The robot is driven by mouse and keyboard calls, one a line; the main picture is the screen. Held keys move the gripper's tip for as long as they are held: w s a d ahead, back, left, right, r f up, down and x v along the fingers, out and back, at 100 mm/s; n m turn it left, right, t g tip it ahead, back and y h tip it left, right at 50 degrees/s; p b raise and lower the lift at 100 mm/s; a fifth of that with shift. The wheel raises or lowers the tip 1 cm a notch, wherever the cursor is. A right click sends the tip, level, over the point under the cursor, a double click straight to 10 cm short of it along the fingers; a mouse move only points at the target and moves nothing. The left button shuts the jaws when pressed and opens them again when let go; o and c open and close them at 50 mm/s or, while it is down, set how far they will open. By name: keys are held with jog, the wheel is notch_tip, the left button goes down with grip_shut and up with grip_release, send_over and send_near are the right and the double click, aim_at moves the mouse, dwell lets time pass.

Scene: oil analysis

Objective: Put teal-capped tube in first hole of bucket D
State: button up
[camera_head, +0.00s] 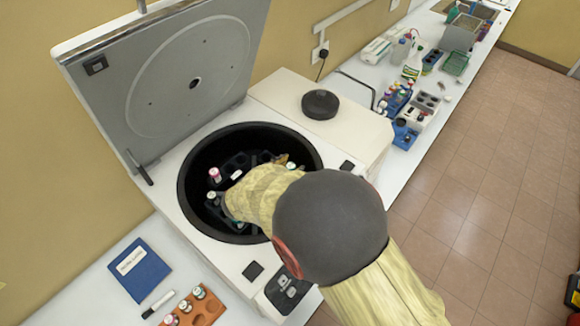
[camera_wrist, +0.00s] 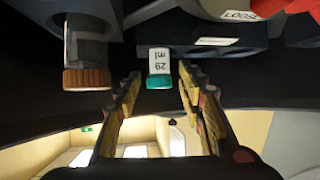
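In the wrist view, the teal-capped tube (camera_wrist: 160,66), with a white label, is seated in a dark block inside the centrifuge. My gripper (camera_wrist: 160,92) is open, with one finger on each side of the teal cap and a visible gap to both. The tube does not look gripped. In the head view, my arm reaches into the round centrifuge bowl (camera_head: 188,208) and hides the gripper and most of the rotor. No bucket letter is readable, so I cannot tell which bucket is D.
A brown-capped tube (camera_wrist: 87,68) stands beside the left finger. A pink-capped tube (camera_head: 214,175) is in the bowl. The raised lid (camera_head: 185,75) stands behind it. An orange rack (camera_head: 200,307), blue book (camera_head: 139,270) and black knob (camera_head: 320,104) are outside the bowl.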

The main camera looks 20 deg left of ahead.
jog(key=v, duration=1.2)
jog(key=shift+r, duration=0.15)
jog(key=w+d+r+y, duration=0.2)
jog(key=w+r+y, duration=0.3)
jog(key=w+r, duration=0.55)
jog(key=d+r+n+g+y, duration=0.2)
jog(key=d+r+y, duration=0.1)
jog(key=d+r, duration=0.65)
jog(key=s+d+f+g+h, duration=0.1)
jog(key=s+d+h, duration=0.1)
jog(key=s+d, duration=0.5)
jog(key=s+d+f+g+h, duration=0.1)
jog(key=s+d, duration=0.6)
jog(key=d, duration=0.8)
jog(key=s+d+g+h, duration=0.2)
jog(key=s+d, duration=0.5)
jog(key=d, duration=0.4)
jog(key=shift+s+f+m+g+h, duration=0.3)
jog(key=shift+s+f+h, duration=0.1)
jog(key=shift+h, duration=0.4)
